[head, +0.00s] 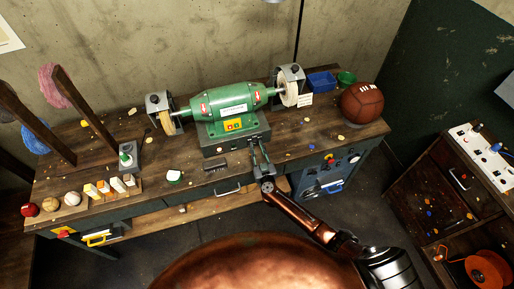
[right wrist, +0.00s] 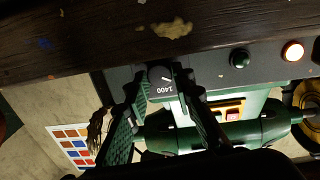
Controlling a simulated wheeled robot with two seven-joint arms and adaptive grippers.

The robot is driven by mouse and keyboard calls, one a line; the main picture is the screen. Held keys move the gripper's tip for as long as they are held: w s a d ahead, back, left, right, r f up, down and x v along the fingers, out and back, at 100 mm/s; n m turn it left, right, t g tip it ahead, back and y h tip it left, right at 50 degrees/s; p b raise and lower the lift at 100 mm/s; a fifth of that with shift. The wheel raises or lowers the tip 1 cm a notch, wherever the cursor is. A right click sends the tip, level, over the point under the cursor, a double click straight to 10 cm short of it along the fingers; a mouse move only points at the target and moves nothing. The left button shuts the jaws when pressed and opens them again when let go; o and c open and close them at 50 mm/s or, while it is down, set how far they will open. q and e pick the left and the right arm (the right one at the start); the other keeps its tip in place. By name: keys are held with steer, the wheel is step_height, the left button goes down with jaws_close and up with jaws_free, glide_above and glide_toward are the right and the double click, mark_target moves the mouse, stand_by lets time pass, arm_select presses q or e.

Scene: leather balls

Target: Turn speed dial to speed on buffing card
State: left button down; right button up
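The green buffing machine (head: 228,103) stands on the workbench with a wheel at each end. My right gripper (head: 261,157) is at the front of its base, and the dial is hidden in the head view. In the right wrist view, the dark speed dial (right wrist: 158,74) lies between the fingertips of my right gripper (right wrist: 165,92). The fingers are apart around it; contact is unclear. A white mark and "1400" show at the dial. A small white card (head: 305,100) stands by the right wheel, its text too small to read. My left gripper is out of view.
A brown leather ball (head: 362,103) and a blue bin (head: 321,82) are at the bench's right. Several small blocks and balls line its left front.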

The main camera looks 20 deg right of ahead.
jaws_close()
